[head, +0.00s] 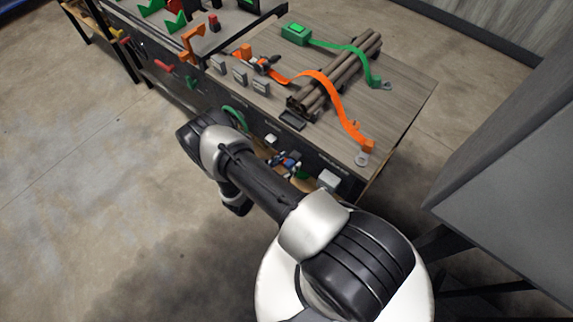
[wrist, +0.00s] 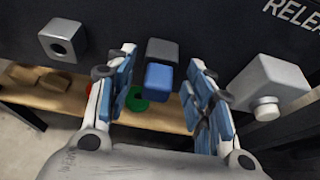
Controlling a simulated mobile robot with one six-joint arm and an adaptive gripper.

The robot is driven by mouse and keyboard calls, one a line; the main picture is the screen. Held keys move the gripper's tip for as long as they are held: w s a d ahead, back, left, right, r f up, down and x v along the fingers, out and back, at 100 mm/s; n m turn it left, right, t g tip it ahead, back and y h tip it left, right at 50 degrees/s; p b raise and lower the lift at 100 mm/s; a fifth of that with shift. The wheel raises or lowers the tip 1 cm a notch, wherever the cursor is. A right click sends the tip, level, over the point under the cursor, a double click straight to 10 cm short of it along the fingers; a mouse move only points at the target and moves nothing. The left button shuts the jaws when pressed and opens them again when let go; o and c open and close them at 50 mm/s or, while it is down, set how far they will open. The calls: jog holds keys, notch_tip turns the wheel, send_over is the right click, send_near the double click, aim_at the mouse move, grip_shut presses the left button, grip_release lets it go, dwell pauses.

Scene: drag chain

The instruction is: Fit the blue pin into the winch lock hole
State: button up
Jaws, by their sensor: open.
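The blue pin (wrist: 158,77) shows as a square blue end in front of a dark grey block (wrist: 162,50) on the dark bench face in the wrist view. My gripper (wrist: 161,64) is open, with one blue-padded finger on each side of the pin and a visible gap to both. In the head view my gripper (head: 287,162) is small, in front of the bench face, and the pin cannot be made out there. A grey square block with a round hole (wrist: 63,42) is left of my gripper; I cannot tell for sure that it is the winch lock hole.
A pale block with a round knob (wrist: 267,92) stands out right of my gripper. A wooden shelf (wrist: 60,97) below holds a green ring (wrist: 139,104). On the bench top (head: 330,137), orange (head: 322,82) and green straps cross a bundle of logs (head: 340,70).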

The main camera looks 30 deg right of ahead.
grip_shut()
dwell(1.0)
